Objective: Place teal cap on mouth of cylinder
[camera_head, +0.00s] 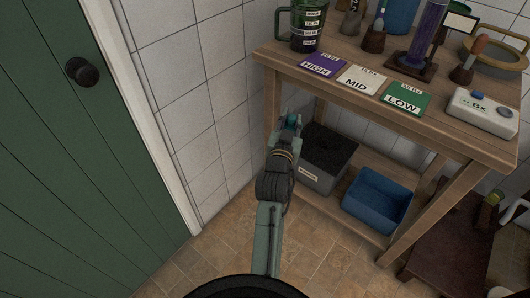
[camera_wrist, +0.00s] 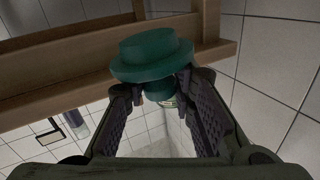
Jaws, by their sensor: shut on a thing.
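The teal cap (camera_wrist: 150,52) is held between the fingertips of my gripper (camera_wrist: 162,92) in the wrist view. It has a wide flange and a narrower plug, and the fingers close on its narrower part. In the head view my gripper (camera_head: 290,122) is in front of the table's left end, below the tabletop level in the picture, with the teal cap (camera_head: 292,119) showing small at its tip. A tall clear cylinder with purple contents (camera_head: 428,35) stands upright on a dark base on the tabletop, right of centre. Its mouth is cut off by the top edge of the picture.
The wooden table (camera_head: 450,130) carries a green jug (camera_head: 305,25), HIGH (camera_head: 322,66), MID (camera_head: 361,80) and LOW (camera_head: 405,97) cards, a white BX device (camera_head: 480,112) and brushes. A grey box (camera_head: 325,160) and blue bin (camera_head: 377,200) sit on its lower shelf. A green door (camera_head: 60,150) is at left.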

